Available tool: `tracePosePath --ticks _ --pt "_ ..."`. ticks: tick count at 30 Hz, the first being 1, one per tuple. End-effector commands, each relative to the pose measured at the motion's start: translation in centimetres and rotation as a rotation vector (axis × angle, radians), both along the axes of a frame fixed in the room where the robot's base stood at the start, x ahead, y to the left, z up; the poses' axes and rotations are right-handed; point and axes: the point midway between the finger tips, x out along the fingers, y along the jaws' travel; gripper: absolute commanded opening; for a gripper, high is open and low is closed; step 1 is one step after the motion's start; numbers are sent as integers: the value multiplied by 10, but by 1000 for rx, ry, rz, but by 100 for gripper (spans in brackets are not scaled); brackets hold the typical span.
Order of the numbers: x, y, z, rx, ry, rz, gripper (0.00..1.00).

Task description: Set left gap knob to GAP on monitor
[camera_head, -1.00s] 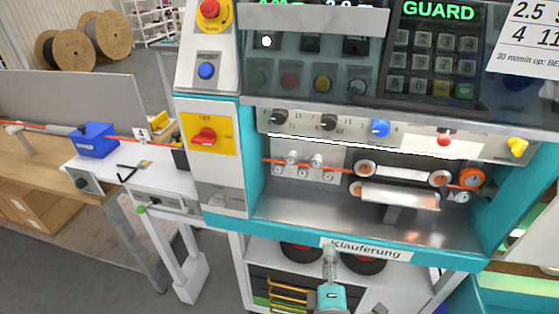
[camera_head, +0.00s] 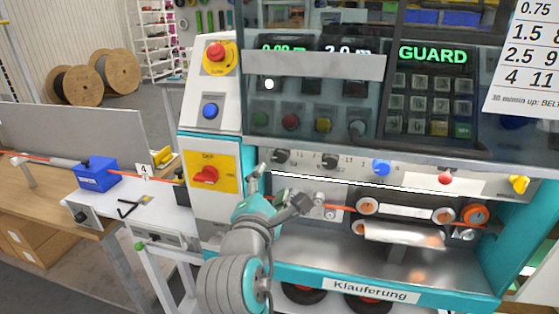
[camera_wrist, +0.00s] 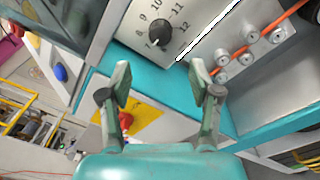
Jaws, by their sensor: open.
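The left gap knob (camera_head: 280,157) is a small black knob on the white strip below the dark window. In the wrist view the black knob (camera_wrist: 160,32) sits on a plate with a dial numbered about 7 to 12; its exact setting is hard to read. A second black knob (camera_head: 329,161) is to its right. The monitor (camera_head: 433,55) shows GUARD in green; no GAP value is readable. My gripper (camera_head: 279,188) is open and empty, just below the left knob and apart from it. In the wrist view its two fingers (camera_wrist: 161,82) point toward the knob.
A red switch (camera_head: 206,175) on a yellow plate is close left of my gripper. A blue knob (camera_head: 381,168) is further right. Rollers (camera_head: 366,206) and orange cable lie below the strip. A paper table (camera_head: 530,55) hangs at upper right.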

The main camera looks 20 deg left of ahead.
Motion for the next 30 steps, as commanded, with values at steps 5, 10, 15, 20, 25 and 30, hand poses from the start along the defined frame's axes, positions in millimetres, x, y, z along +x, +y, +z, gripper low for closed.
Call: tracePosePath --ticks 5,10,15,20,25,30 --pt "25 2 0 1 0 -3 63" --pt "55 7 0 2 1 -3 63" --pt "81 11 0 2 0 -1 63" --pt "96 14 0 2 0 0 63" --pt "102 15 -1 2 0 0 63" --pt "102 15 -1 3 0 0 63"
